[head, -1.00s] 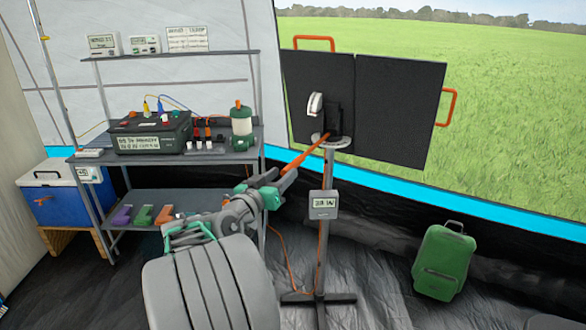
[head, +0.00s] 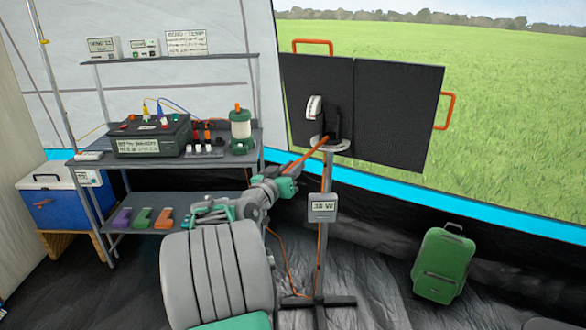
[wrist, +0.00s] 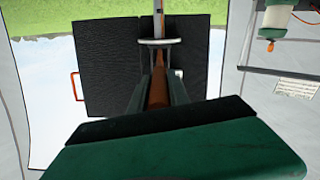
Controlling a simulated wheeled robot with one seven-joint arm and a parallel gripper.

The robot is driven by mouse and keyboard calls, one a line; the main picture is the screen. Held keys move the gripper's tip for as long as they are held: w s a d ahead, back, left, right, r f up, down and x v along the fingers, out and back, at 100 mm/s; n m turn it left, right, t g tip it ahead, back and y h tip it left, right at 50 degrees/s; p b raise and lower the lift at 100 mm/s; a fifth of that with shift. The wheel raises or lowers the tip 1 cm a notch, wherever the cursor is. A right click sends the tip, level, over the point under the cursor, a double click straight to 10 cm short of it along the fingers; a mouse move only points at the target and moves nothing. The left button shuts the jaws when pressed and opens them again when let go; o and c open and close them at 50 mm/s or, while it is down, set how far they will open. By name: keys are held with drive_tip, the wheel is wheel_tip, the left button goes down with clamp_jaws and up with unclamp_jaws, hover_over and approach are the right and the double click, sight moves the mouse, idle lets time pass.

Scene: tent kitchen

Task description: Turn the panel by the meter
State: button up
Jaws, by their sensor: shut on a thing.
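The black two-leaf panel (head: 398,105) stands tilted on a grey post (head: 325,245) at the tent opening. It has orange side handles (head: 449,110), and a white curved piece (head: 315,107) sits at its near face. An orange lever (head: 315,148) slants from the mount toward me. My gripper (head: 293,172) is shut on this lever. In the wrist view, the lever (wrist: 158,88) runs between my two fingers toward the mount, and the panel (wrist: 107,65) is behind. The meter (head: 322,207) hangs on the post; its small display seems to read 38 W.
A grey shelf rack (head: 230,147) stands left of the post, holding a black power box (head: 150,138) and a green lantern (head: 241,130). A green case (head: 440,265) stands on the floor at right. An orange cable (head: 283,262) hangs beside the post. A blue cooler (head: 62,203) is far left.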

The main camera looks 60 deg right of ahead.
clamp_jaws()
idle(0.9)
